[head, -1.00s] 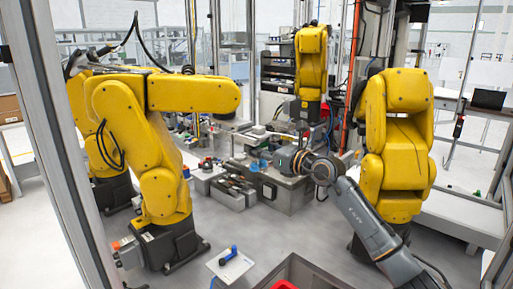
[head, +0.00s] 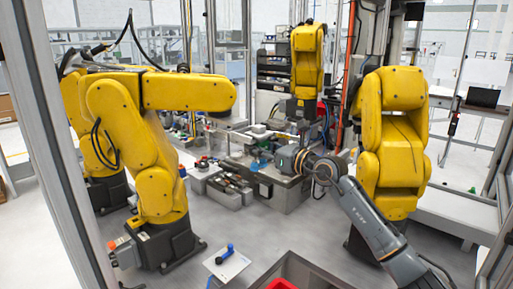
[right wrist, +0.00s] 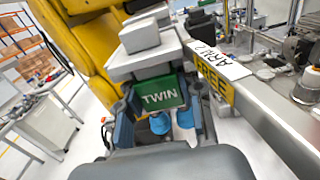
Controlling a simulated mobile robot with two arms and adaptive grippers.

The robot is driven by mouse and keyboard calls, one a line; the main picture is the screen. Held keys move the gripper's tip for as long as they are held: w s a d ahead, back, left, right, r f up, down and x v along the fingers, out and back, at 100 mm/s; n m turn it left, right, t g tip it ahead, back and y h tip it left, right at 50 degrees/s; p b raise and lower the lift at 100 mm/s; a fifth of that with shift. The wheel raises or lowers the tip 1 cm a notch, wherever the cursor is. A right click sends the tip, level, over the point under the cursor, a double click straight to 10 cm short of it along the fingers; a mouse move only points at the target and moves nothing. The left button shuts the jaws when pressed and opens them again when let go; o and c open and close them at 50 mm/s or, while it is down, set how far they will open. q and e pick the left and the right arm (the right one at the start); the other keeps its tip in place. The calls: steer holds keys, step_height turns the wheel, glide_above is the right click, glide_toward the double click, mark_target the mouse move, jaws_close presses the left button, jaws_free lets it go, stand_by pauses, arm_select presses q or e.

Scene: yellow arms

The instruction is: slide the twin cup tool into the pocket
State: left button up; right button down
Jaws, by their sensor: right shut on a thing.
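The twin cup tool (right wrist: 163,94) shows in the right wrist view as a green face marked TWIN, with blue cups (right wrist: 160,123) below it and a grey block above. My right gripper (right wrist: 163,110) is shut on the tool, one finger at each side. In the head view my right gripper (head: 281,160) reaches in over the grey workbench, and the tool is too small to make out there. I cannot make out the pocket for certain. A rail with a yellow FREE label (right wrist: 214,80) and a white ARM 2 label runs close to the right of the tool. My left gripper is not in view.
Yellow robot arms stand at the left (head: 150,150), back (head: 307,70) and right (head: 393,150). Small parts crowd the grey bench (head: 287,196). A blue-handled item (head: 225,254) lies on a white sheet on the floor. A grey bin (head: 318,274) is at the front.

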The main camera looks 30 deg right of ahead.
steer(key=shift+b+v, duration=0.3)
steer(key=shift+v, duration=0.8)
steer(key=r+b+v, duration=0.2)
steer(key=b+v, duration=1.3)
steer(key=v, duration=0.2)
steer(key=shift+w, duration=0.1)
